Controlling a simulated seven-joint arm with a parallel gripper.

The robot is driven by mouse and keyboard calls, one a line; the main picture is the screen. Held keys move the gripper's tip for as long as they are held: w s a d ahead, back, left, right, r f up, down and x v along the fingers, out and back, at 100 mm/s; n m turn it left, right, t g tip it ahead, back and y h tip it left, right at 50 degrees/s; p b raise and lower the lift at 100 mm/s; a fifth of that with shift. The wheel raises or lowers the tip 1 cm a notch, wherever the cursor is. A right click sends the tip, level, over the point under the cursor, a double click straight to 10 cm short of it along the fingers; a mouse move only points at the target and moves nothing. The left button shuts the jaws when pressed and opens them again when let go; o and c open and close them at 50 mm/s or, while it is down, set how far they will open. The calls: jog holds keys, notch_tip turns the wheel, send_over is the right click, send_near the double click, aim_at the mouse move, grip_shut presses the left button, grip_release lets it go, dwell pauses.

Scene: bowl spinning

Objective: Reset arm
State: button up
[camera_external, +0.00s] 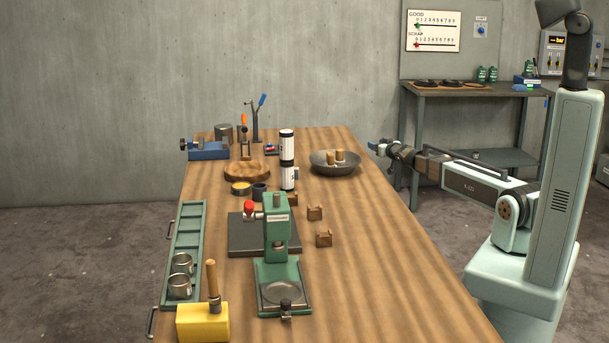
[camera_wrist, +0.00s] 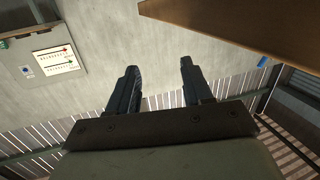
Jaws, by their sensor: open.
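My gripper (camera_external: 377,149) is at the right side of the wooden table, just beyond its right edge and to the right of the metal bowl. In the wrist view, my gripper (camera_wrist: 158,78) shows two dark fingers spread apart with nothing between them. It is open and empty. My arm reaches left from its pale green base at the right of the external view. The wrist view faces the grey wall, with the wooden table's edge (camera_wrist: 250,28) at the upper right.
The metal bowl (camera_external: 324,168) holds wooden pieces. A green press (camera_external: 276,255), a yellow block (camera_external: 203,323) with a wooden handle and a green tray (camera_external: 188,238) with metal cups stand on the table (camera_external: 390,285). Its right front is clear. A workbench (camera_external: 470,92) stands behind.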

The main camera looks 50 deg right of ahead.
jog(key=s+d+f+n+g+y, duration=0.1)
jog(key=s+f+g, duration=0.3)
jog(key=s+f, duration=0.65)
jog(key=s+d+f+n+g, duration=0.1)
jog(key=s+f+g, duration=0.2)
jog(key=s+f, duration=0.75)
jog(key=s+d+f+n+g+y, duration=0.15)
jog(key=s+f+g, duration=0.3)
jog(key=f, duration=1.05)
jog(key=s+a+f+g+y, duration=0.1)
jog(key=s+a+f, duration=0.25)
jog(key=a, duration=0.55)
jog(key=s+a+f+g+y, duration=0.2)
jog(key=a+f, duration=0.2)
jog(key=a, duration=0.5)
jog(key=s+a+f+g+y, duration=0.1)
jog(key=s+a+f, duration=0.25)
jog(key=a, duration=0.55)
jog(key=s+a+f+n+g+y, duration=0.1)
jog(key=s+a+g, duration=0.5)
jog(key=s+a, duration=1)
jog(key=shift+s+a+f+y, duration=0.15)
jog(key=shift+s+f+y, duration=0.2)
jog(key=shift+s+f, duration=0.05)
jog(key=shift+n, duration=0.25)
